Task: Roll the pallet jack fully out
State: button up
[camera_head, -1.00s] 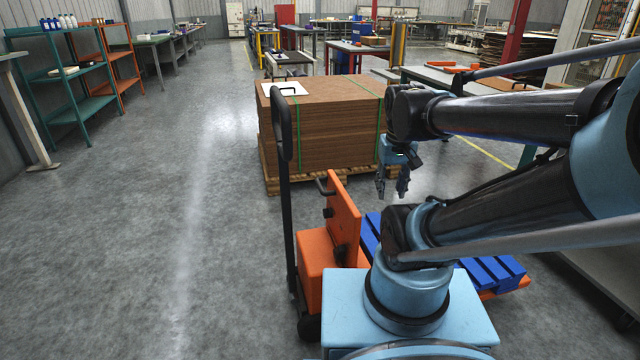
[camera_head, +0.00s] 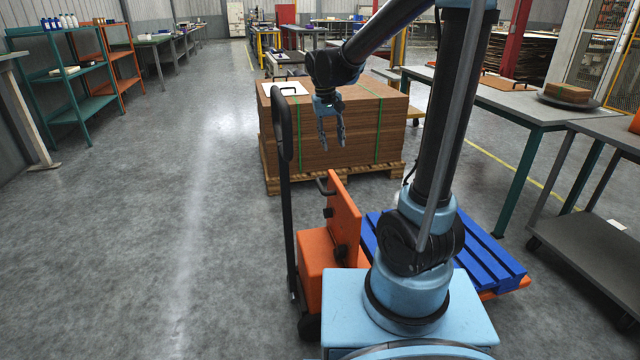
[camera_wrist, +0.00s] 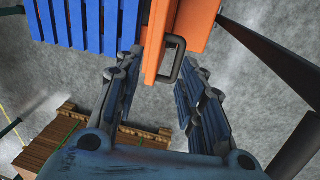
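The orange pallet jack (camera_head: 318,262) stands on the floor close to my base, with a tall black tiller handle (camera_head: 283,150) and a small dark grip bar (camera_head: 325,186) on its upright plate. A blue slatted pallet (camera_head: 490,262) sits over its forks; my arm hides part of both. My gripper (camera_head: 331,146) is open and empty, pointing down above the jack, in front of the board stack.
A strapped stack of brown boards (camera_head: 335,130) on a wooden pallet stands behind the jack. A table (camera_head: 500,105) and a grey cart (camera_head: 600,165) stand at right. Shelves (camera_head: 75,85) line the far left. The floor to the left (camera_head: 130,240) is open.

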send_over(320, 184)
jog(key=s+a, duration=0.1)
jog(key=a, duration=0.2)
notch_tip(320, 184, down, 2)
jog(key=f, duration=0.1)
jog(key=shift+h, duration=0.3)
jog(key=x, duration=1.7)
jog(key=shift+s+a+f, duration=0.1)
jog(key=shift+a+f, duration=0.05)
jog(key=shift+a, duration=0.15)
grip_shut()
